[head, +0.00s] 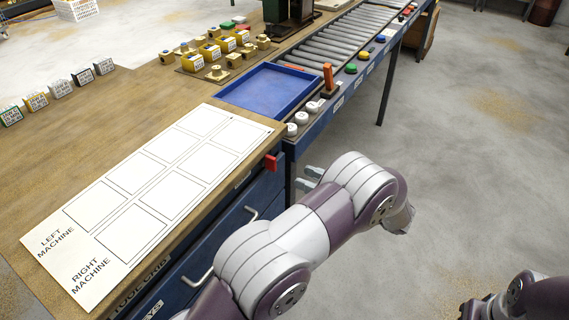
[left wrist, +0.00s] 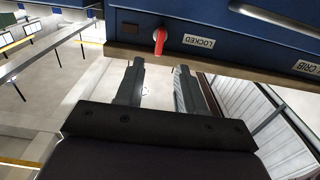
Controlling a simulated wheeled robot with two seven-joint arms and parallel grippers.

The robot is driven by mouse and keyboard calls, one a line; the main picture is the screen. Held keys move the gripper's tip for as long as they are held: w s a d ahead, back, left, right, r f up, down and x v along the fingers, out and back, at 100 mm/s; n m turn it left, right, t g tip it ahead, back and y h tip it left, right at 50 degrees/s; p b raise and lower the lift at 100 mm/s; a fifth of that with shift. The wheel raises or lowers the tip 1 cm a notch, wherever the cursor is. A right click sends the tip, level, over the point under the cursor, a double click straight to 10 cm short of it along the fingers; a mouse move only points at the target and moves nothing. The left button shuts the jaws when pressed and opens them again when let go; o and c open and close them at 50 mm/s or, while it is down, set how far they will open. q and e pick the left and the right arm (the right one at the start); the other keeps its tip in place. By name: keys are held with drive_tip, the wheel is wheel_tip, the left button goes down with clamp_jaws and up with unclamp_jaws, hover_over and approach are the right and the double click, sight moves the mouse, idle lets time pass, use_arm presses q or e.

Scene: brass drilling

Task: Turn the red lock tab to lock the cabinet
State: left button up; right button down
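The red lock tab (head: 271,162) sticks out from the blue cabinet front (head: 225,228), just under the wooden tabletop edge. In the left wrist view, where the cabinet appears upside down, the tab (left wrist: 160,41) points toward the tabletop edge. A white "LOCKED" label (left wrist: 199,41) sits beside it. My left gripper (head: 309,178) is in front of the cabinet, to the right of the tab in the head view. In the left wrist view, its fingers (left wrist: 160,75) are apart with nothing between them, short of the tab. Only part of my right arm shows; its gripper is not visible.
Drawer handles (head: 199,280) stick out from the cabinet front below the tab. A white marked board (head: 128,266) lies on the table above. A blue tray (head: 222,97) and white round knobs (head: 301,117) are farther back. The floor at right is clear.

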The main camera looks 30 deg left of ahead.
sight(276, 165)
use_arm(q)
drive_tip(key=a, duration=0.9)
drive_tip(key=shift+w+a, duration=0.3)
drive_tip(key=shift+w, duration=0.1)
drive_tip(key=shift+c, duration=0.3)
clamp_jaws()
